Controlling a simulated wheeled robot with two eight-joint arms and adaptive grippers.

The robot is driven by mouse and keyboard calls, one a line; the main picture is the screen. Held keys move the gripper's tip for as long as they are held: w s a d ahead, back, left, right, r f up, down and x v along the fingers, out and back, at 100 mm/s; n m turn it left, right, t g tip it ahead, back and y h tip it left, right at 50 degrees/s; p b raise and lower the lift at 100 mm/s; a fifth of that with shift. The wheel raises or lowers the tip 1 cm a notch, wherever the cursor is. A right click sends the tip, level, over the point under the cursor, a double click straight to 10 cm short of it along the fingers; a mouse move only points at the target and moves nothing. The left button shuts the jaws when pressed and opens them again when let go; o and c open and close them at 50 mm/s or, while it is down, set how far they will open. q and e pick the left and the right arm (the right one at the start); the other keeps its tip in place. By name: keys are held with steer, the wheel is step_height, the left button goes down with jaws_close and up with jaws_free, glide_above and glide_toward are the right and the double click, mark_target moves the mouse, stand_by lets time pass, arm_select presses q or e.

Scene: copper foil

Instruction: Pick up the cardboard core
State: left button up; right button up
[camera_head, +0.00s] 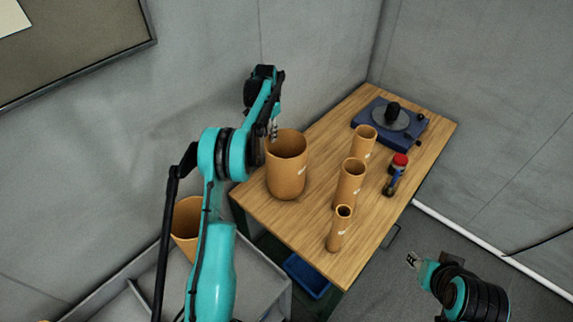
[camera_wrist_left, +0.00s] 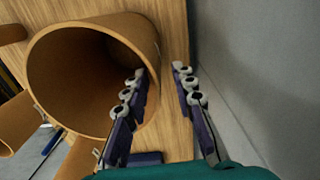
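A large brown cardboard core (camera_head: 287,175) stands upright on the wooden table, its open end up. My left gripper (camera_head: 273,132) is at its rim on the far left side. In the left wrist view the large core (camera_wrist_left: 95,75) fills the left half. The fingers of my left gripper (camera_wrist_left: 160,90) are apart, one over the core's opening and one outside, with the rim wall between them. I cannot tell whether they touch it. Three narrower cores, a tall one (camera_head: 349,184), a back one (camera_head: 363,143) and a small front one (camera_head: 339,230), stand to the right. My right gripper (camera_head: 412,260) looks open and empty.
A blue turntable-like device (camera_head: 375,125) sits at the table's back. A red-topped tool (camera_head: 399,162) lies near the right edge of the table (camera_head: 310,240). Another brown core (camera_head: 186,225) stands in a grey bin at left. A blue tray (camera_head: 307,274) is below the table.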

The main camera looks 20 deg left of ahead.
arm_select(q)
steer(key=f, duration=0.5)
steer(key=shift+d+f, duration=0.15)
steer(key=shift+d, duration=0.05)
jaws_close()
